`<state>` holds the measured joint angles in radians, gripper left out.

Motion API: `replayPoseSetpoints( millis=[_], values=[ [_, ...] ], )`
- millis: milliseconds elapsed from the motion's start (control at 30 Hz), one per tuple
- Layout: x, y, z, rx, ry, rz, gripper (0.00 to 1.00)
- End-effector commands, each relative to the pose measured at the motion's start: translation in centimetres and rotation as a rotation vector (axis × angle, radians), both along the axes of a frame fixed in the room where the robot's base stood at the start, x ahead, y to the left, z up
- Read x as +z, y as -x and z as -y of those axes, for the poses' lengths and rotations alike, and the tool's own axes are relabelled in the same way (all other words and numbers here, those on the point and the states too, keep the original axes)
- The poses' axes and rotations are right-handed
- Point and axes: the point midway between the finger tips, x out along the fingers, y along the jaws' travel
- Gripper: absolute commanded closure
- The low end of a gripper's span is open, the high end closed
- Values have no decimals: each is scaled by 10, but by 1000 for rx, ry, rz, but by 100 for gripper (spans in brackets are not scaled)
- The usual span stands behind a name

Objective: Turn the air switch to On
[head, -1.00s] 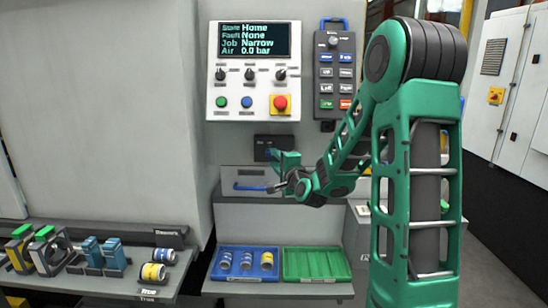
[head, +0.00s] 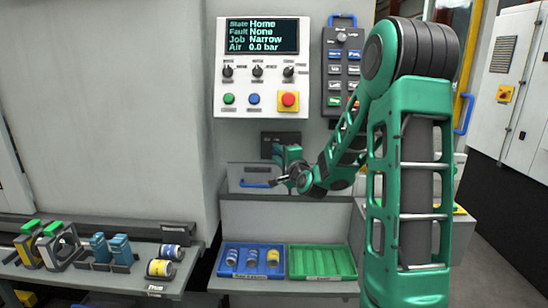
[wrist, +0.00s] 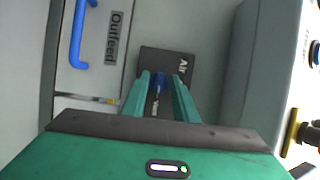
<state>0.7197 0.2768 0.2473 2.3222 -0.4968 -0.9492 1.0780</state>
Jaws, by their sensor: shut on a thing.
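The air switch is a blue handle (wrist: 160,83) on a dark plate marked Air (wrist: 180,65), seen in the wrist view. In the head view the dark plate (head: 272,143) is on the machine wall under the control panel. My gripper (wrist: 161,84) has its two green fingers on either side of the blue handle and is shut on it. In the head view my gripper (head: 286,158) is at the plate and hides most of the switch. The display (head: 262,36) reads Air 0.0 bar, State Home, Fault None, Job Narrow.
The control panel (head: 262,108) with knobs and buttons is above my gripper. A drawer marked Outfeed (wrist: 100,60) with a blue handle (wrist: 76,40) is beside the switch. A blue tray (head: 230,273) and a green tray (head: 318,262) sit on the shelf below.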

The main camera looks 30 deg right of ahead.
Motion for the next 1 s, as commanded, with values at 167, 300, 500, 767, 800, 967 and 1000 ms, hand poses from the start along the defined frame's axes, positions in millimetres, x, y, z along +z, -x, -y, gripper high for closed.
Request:
replayPoseSetpoints(
  millis=[167,300,500,767,800,967,1000],
  values=[
    [0,2,5,-8,57,-38,96],
    [1,2,6,-9,133,-89,96],
    [4,2,7,-11,280,-188,96],
    [7,1,6,-11,484,-325,96],
    [8,1,6,-11,515,-346,96],
    [9,0,4,-10,640,-431,96],
    [10,0,4,-11,672,-451,96]
  ],
)
